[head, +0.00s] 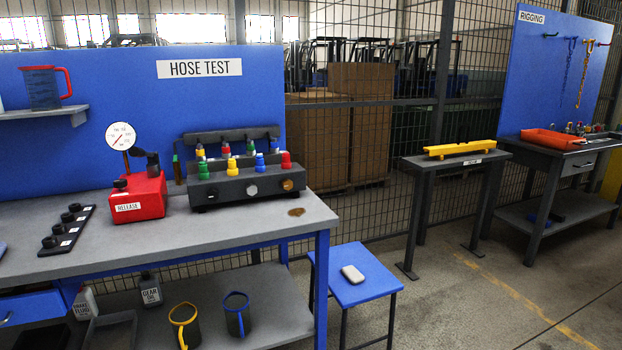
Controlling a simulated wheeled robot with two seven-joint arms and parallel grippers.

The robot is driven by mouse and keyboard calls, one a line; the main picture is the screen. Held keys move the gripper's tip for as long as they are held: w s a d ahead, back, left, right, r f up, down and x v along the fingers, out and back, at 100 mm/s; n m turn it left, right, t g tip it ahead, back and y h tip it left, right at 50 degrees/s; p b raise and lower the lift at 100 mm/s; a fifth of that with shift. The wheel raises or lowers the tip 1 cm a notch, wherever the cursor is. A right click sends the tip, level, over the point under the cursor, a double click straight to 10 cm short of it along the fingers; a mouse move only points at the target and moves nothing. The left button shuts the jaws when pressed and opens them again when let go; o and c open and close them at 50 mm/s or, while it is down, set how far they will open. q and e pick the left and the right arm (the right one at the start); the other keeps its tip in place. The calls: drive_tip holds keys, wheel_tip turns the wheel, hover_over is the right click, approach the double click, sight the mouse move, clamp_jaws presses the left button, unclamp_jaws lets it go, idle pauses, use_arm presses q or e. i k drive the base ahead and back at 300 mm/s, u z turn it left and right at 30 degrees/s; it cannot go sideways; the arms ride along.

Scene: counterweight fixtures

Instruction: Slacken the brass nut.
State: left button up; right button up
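A black block (246,183) with several coloured fittings stands on the grey hose test bench. On its front face are a black round part (212,193), a silver round part (252,190) and a brass-coloured round part (288,185) at the right. The brass one looks like the brass nut, but it is too small to make out its shape or how tight it sits. Neither of my grippers is in view, and nothing touches the block.
A red pump (139,196) labelled RELEASE, with a gauge (120,136), stands left of the block. A black strip (67,231) with several caps lies farther left. A brown flat patch (297,211) marks the bench's right end. A blue stool (355,285) stands beside the bench.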

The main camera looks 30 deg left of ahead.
sight(286, 184)
drive_tip(key=u, duration=0.5)
drive_tip(key=i, duration=1)
drive_tip(key=u, duration=0.8)
